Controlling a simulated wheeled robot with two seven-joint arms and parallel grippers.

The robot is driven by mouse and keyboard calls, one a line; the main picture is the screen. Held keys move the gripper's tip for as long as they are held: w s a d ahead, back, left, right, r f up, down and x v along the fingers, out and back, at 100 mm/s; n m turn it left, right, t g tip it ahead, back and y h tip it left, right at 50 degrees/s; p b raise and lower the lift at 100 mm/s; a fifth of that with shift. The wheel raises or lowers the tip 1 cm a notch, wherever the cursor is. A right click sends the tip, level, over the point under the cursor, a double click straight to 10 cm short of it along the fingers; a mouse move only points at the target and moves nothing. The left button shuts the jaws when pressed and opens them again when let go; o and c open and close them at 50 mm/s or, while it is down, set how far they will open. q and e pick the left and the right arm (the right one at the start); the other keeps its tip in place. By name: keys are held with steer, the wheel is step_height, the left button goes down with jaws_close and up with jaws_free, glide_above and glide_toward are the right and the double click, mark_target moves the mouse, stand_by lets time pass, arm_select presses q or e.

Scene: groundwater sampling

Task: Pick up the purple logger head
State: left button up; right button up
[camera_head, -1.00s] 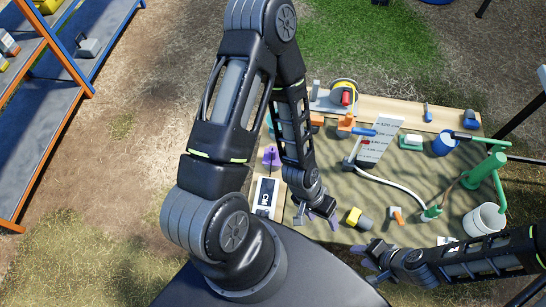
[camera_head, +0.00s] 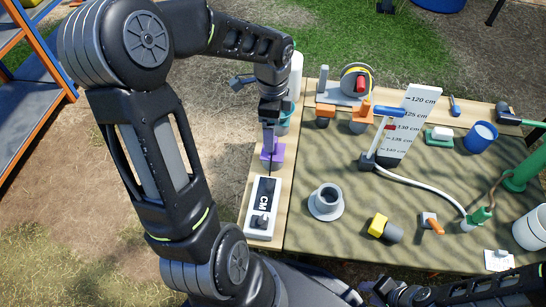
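The purple logger head (camera_head: 275,157) stands on the left wooden strip of the table, just behind a white box marked CM. My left gripper (camera_head: 268,137) points down from above, right at the logger head's upper part. The fingers overlap it in this view, so I cannot tell whether they touch or close on it. My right gripper (camera_head: 367,292) is low at the bottom edge, its fingers apart and empty, far from the logger head.
The white CM box (camera_head: 258,219) lies in front of the logger head. A grey flanged ring (camera_head: 325,202) and a yellow-and-black piece (camera_head: 383,228) lie on the cloth. A white depth scale board (camera_head: 408,125) stands farther back. A blue cup (camera_head: 481,136) is at the right.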

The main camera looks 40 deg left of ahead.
mark_target(278, 154)
arm_select(q)
steer(key=shift+f+b, duration=0.4)
steer(key=shift+f, duration=0.9)
step_height(278, 154, down, 5)
steer(key=b, duration=0.3)
steer(key=shift+d+f, duration=0.1)
steer(key=shift+f, duration=0.05)
steer(key=c, duration=1.5)
